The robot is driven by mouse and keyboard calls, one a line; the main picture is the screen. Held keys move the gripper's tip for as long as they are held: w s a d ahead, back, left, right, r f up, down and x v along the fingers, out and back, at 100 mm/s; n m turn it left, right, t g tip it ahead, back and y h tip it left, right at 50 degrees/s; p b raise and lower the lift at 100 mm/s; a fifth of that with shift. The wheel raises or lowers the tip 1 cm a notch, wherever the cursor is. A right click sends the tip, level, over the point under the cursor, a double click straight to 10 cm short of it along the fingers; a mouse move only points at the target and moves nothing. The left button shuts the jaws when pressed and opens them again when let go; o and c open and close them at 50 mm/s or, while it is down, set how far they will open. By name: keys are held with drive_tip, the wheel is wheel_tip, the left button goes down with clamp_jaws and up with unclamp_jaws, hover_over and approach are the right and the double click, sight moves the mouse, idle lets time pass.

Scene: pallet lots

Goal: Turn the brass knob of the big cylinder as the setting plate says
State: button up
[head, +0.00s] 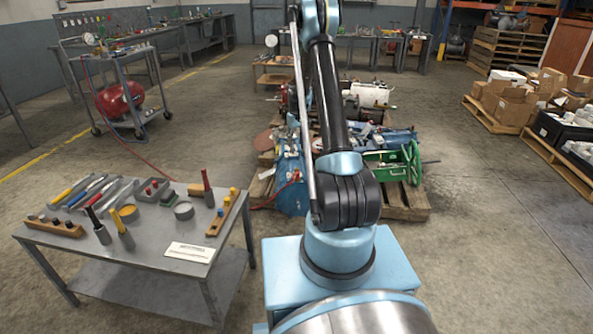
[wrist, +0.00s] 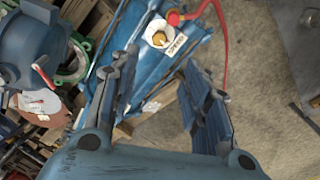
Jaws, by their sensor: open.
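In the wrist view a brass knob (wrist: 159,39) sits in a round white collar (wrist: 157,33) on a blue cylinder body (wrist: 126,52). A small white label with dark print (wrist: 177,44) lies beside the knob; its text is too small to read. My gripper (wrist: 160,62) is open and empty, its two fingers apart. The knob shows beyond the fingertips, between their lines and apart from them. In the head view a blue cylinder (head: 291,198) lies on the pallet, partly behind my arm; my gripper is out of that view.
A red hose (wrist: 222,50) runs from a red fitting beside the knob. A pallet (head: 404,205) carries more machine parts and a green handwheel (head: 413,162). A bench (head: 95,243) at the left holds tools and a white printed card (head: 190,252).

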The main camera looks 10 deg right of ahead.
wheel_tip(320, 180, down, 16)
drive_tip(key=shift+r, duration=0.15)
idle(0.4)
clamp_jaws()
